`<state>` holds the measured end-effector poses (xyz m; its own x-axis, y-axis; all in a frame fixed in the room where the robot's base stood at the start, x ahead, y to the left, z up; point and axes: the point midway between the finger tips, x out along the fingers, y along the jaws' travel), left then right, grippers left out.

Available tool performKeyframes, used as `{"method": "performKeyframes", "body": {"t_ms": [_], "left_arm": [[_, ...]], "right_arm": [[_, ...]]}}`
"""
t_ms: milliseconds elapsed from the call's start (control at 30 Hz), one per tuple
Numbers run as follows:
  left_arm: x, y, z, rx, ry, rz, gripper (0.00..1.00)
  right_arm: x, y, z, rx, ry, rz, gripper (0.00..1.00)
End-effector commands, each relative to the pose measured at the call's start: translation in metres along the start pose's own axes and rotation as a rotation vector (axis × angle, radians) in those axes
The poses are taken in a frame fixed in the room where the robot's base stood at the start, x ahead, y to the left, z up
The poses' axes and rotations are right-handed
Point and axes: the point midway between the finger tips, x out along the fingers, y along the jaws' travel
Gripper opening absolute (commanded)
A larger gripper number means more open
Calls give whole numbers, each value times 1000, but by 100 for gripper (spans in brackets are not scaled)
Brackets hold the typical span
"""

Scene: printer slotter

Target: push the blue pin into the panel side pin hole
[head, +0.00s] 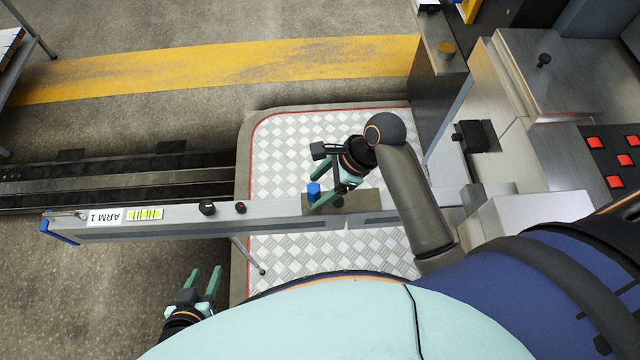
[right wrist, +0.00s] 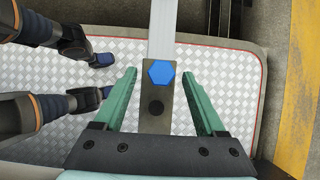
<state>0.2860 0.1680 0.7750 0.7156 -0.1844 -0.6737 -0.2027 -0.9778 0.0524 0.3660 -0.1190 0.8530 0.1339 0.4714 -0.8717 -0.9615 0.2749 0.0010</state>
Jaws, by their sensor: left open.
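The blue pin (head: 313,191) stands upright at the left end of a brownish plate (head: 362,201) on the long grey bar. In the right wrist view its blue hexagonal head (right wrist: 161,73) lies between my fingertips, with a gap on both sides. A dark round spot, maybe a hole, (right wrist: 156,107) shows on the plate beside it; how deep the pin sits is unclear. My right gripper (head: 325,201) is open around the pin, fingers apart in the right wrist view (right wrist: 160,72). My left gripper (head: 206,279) is open and empty at the lower left, away from the bar.
A checker-plate platform (head: 290,140) lies below. A metal machine with red buttons (head: 593,143) stands at right.

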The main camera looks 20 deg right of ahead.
Motion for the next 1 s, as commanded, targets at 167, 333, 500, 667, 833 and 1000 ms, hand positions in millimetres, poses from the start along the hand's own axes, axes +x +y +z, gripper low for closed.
{"method": "performKeyframes", "body": {"t_ms": [167, 333, 500, 667, 833, 1000], "left_arm": [[0, 0, 0, 0, 0, 0, 47], [0, 0, 0, 0, 0, 0, 47], [-2, 0, -2, 0, 0, 0, 47], [-2, 0, -2, 0, 0, 0, 47], [-2, 0, -1, 0, 0, 0, 47], [-1, 0, -1, -1, 0, 0, 47]], "right_arm": [[0, 0, 0, 0, 0, 0, 73], [-7, -1, 1, -1, -1, -3, 73], [-35, -2, 1, -2, -1, -8, 73], [-75, -2, 1, -2, -1, -8, 73], [-108, -2, -2, -3, 5, -6, 73], [-120, -1, -1, -3, 3, -5, 73]]}}
